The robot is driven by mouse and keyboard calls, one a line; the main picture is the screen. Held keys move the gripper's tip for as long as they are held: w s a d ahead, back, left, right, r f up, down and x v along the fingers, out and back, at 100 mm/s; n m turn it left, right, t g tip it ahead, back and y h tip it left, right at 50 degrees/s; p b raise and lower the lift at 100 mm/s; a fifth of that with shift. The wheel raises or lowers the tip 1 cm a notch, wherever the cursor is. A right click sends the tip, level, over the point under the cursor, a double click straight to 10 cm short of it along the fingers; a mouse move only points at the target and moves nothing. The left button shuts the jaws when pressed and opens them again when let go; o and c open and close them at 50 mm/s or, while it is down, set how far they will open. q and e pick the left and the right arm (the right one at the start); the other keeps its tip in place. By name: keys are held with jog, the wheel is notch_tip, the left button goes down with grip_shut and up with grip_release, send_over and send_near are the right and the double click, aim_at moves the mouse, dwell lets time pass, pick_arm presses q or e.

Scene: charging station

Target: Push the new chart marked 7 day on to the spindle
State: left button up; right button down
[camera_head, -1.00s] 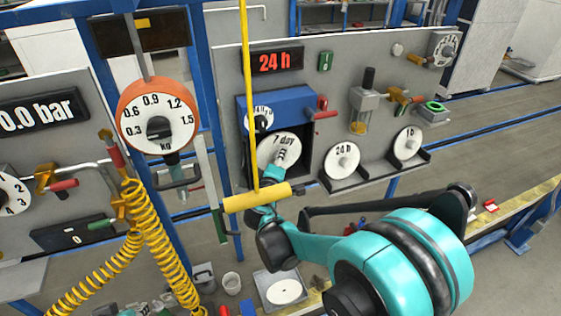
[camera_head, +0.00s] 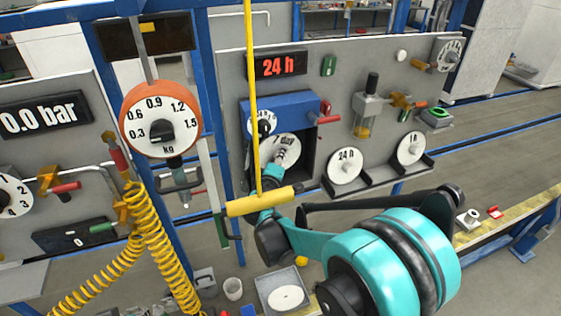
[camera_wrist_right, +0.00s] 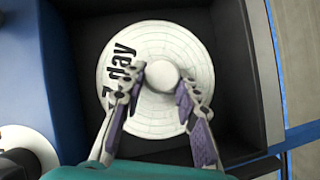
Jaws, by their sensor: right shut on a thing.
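The white chart marked 7 day (camera_head: 290,142) is inside the dark recess of the blue recorder box (camera_head: 288,104). In the right wrist view the chart (camera_wrist_right: 190,62) faces me, with a round pale hub (camera_wrist_right: 160,75) at its middle. My right gripper (camera_head: 277,160) reaches into the recess in front of the chart. In the right wrist view its fingertips (camera_wrist_right: 160,84) are closed on the hub from both sides. The spindle is hidden behind the chart and hub, so I cannot tell how the chart sits on it. My left gripper is not in view.
Charts marked 24 h (camera_head: 345,166) and 1 h (camera_head: 410,149) stand in holders to the right. A yellow bar (camera_head: 260,201) hangs on a yellow line in front of my right arm. A grey tray with a white disc (camera_head: 286,299) lies below.

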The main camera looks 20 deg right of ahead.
jog(key=shift+w, duration=0.35)
jog(key=c, duration=1)
grip_release()
jog(key=shift+c, duration=0.2)
